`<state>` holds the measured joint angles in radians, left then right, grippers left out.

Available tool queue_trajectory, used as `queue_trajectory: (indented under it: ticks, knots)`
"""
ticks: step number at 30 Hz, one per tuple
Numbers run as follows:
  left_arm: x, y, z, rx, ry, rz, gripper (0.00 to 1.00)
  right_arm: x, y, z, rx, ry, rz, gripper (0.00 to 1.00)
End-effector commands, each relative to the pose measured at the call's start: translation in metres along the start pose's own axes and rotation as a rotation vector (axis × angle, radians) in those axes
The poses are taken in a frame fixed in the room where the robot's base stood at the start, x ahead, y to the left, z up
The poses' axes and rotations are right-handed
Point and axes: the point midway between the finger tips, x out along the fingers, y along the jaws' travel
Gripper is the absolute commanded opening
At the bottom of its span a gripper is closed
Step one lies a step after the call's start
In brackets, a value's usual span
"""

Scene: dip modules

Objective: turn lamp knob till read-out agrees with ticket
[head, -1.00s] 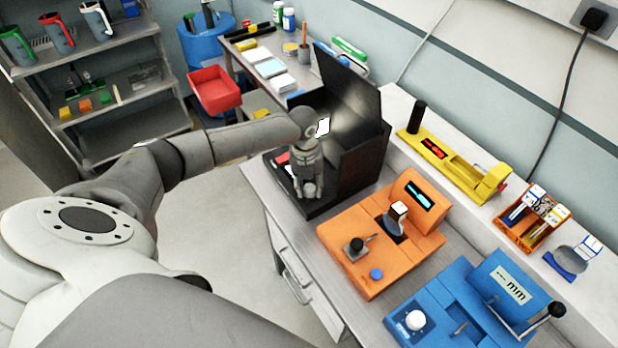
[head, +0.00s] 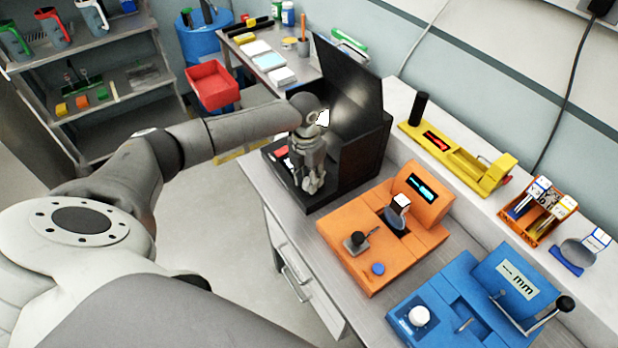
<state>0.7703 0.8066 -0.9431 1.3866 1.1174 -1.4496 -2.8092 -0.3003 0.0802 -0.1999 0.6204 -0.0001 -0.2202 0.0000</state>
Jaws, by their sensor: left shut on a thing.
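My left gripper (head: 313,185) points down at the front right of the black open-lidded box (head: 358,150) on the bench. It is shut on what appears to be the lamp knob, which the fingers hide. A red patch (head: 282,151), perhaps the read-out, shows beside my gripper; its characters are too small to read. A small bright white piece (head: 323,118) shows by my wrist against the box; I cannot tell whether it is the ticket. My right gripper is not in view.
An orange device (head: 345,262) with a cyan display stands right of the box. An orange rack (head: 541,222) stands on the ledge. A red bin (head: 212,85) is behind my arm.

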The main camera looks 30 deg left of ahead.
Motion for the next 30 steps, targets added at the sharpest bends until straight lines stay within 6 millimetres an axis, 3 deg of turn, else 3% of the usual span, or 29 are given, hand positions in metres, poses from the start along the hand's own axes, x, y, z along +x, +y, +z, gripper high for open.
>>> queue_trajectory:
  ticks: [16,17,21,30]
  knots:
    - [-0.0007,0.0003,0.0004,0.022,0.000,0.001,0.08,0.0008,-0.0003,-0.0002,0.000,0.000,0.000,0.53]
    - [-0.0007,0.0003,0.0004,0.021,0.000,0.001,0.36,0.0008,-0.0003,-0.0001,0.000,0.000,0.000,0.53]
    - [-0.0006,0.0003,0.0003,0.021,0.000,0.001,0.54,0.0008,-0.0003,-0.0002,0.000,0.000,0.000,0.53]
    - [-0.0008,0.0002,0.0002,0.021,0.001,0.001,0.54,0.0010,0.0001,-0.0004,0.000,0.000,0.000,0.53]
